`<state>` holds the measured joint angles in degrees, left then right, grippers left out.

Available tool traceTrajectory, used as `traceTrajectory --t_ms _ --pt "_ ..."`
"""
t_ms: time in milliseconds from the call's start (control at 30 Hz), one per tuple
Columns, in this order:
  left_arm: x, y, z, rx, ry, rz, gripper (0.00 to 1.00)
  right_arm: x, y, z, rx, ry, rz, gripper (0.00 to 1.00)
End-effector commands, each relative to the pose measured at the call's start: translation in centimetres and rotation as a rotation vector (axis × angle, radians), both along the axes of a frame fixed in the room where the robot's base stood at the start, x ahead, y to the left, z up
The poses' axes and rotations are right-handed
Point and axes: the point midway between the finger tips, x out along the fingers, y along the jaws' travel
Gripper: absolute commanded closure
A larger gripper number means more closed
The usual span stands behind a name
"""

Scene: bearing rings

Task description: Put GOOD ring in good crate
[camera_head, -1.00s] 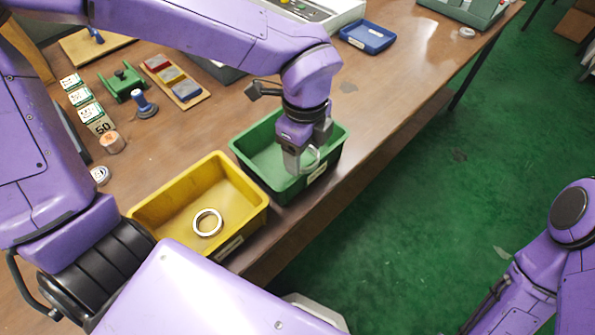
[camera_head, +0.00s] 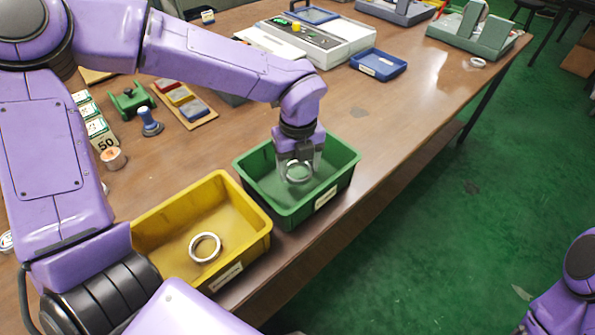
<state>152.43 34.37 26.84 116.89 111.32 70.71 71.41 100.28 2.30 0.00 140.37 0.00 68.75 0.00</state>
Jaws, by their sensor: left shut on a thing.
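My left gripper (camera_head: 298,172) reaches down into the green crate (camera_head: 345,172) and is shut on a silver ring (camera_head: 297,177). The ring is tilted toward the camera, inside the crate's walls as seen from above; I cannot tell whether it touches the crate floor. The green crate has a white label on its front, too small to read. A second silver ring (camera_head: 205,247) lies in the yellow crate (camera_head: 165,213), to the left of the green one. My right gripper is out of view; only part of my right arm shows at the lower right.
A blue tray (camera_head: 378,65), a grey-white device (camera_head: 310,40) and a green fixture (camera_head: 478,35) stand toward the back of the wooden table. A lone ring (camera_head: 477,63) lies near its right edge. A blue stamp (camera_head: 150,122) and a copper-coloured roll (camera_head: 113,158) are at left.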

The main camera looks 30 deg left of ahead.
Motion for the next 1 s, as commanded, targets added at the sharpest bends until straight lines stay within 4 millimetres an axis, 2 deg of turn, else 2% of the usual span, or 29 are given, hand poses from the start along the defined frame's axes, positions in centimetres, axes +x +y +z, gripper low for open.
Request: traceTrajectory --t_ms 100,233,633,667,700,733,1000 --pt "0.8 0.5 -1.9 0.003 0.003 0.000 0.69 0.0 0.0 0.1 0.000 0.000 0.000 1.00" --pt "0.7 0.5 -3.8 0.001 0.002 -0.001 0.69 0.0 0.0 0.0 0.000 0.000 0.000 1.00" --pt "0.7 0.4 -4.6 -0.001 0.001 0.001 0.69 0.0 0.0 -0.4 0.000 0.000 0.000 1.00" --pt "0.7 0.4 -4.5 -0.001 0.001 0.001 0.29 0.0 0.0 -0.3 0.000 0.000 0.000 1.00" --pt "0.7 0.4 -4.5 -0.001 0.001 0.001 0.16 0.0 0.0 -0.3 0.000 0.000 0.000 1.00" --pt "0.7 0.4 -4.5 -0.001 0.001 0.001 0.10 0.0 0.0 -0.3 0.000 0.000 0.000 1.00" --pt "0.7 0.4 -4.3 0.000 0.000 0.001 0.10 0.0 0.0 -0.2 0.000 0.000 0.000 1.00"
